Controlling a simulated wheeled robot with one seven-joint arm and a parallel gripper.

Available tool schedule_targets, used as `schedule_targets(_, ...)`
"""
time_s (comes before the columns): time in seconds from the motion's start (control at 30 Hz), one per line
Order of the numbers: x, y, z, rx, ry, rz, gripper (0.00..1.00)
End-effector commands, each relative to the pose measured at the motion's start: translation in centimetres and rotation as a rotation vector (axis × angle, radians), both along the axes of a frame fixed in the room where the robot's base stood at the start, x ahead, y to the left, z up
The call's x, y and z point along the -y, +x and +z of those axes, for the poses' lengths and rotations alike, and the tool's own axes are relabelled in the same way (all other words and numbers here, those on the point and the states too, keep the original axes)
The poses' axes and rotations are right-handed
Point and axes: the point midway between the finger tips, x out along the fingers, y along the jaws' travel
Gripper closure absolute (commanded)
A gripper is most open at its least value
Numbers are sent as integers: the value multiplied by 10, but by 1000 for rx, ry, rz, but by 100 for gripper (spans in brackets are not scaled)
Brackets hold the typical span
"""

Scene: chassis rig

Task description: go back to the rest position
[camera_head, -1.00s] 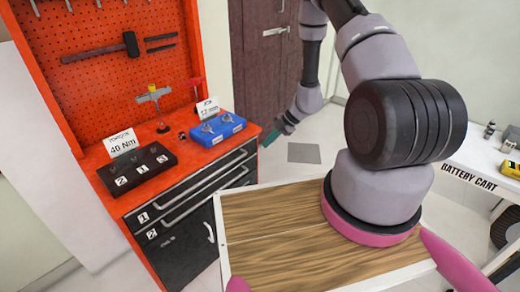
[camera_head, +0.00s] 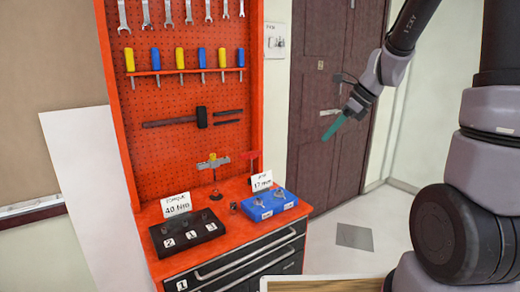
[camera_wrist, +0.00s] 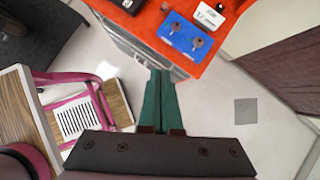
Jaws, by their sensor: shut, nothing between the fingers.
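My gripper (camera_head: 334,128) is at the right of the head view, in the air in front of the dark door. Its green fingers are shut together with nothing between them. In the wrist view the gripper (camera_wrist: 160,75) points over the floor toward the orange bench, clear of it. My arm's dark and grey links fill the right of the head view.
The orange workbench (camera_head: 222,225) bears a black socket block (camera_head: 188,232), a blue tray (camera_head: 270,205) and label cards. Tools hang on its pegboard (camera_head: 170,100). The brown door (camera_head: 320,90) stands behind. The floor between bench and arm is clear, with a grey square (camera_head: 354,237).

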Motion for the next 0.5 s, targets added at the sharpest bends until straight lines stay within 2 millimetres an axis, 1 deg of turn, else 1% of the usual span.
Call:
schedule_targets(0.03,0,-14,21,90,-55,104,100)
schedule_targets(0.2,7,-62,68,355,-272,470,100)
schedule_targets(0.3,14,-91,90,498,-418,680,100)
schedule_targets(0.4,22,-120,107,623,-574,883,100)
schedule_targets(0.5,31,-144,120,715,-721,1060,100)
